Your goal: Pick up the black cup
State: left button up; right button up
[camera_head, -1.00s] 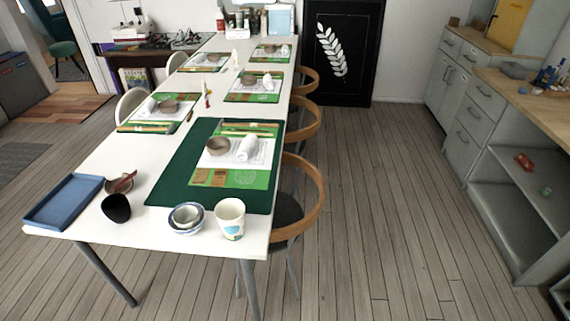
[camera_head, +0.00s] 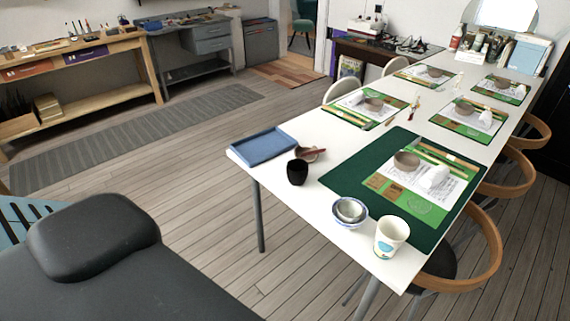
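The black cup (camera_head: 297,172) stands upright near the left front edge of the long white table (camera_head: 290,202). It is between a blue tray (camera_head: 264,146) and a nested pair of bowls (camera_head: 350,212). A small brown bowl (camera_head: 311,154) with a reddish stick-like tool lies just behind it. Nothing holds the cup. Neither of my grippers shows in the head view.
A white patterned cup (camera_head: 391,236) stands at the table's front corner beside a dark green mat (camera_head: 343,179). Wooden chairs line the right side. A black padded seat (camera_head: 150,285) fills the lower left. Open floor lies between it and the table.

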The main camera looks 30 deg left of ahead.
aim_at(297, 169)
jog(key=u, duration=1)
jog(key=i+l, duration=0.1)
jog(key=l, duration=0.35)
jog(key=i+l, duration=0.15)
jog(key=l, duration=0.3)
jog(key=i+l, duration=0.1)
jog(key=l, duration=0.35)
jog(key=z, duration=0.05)
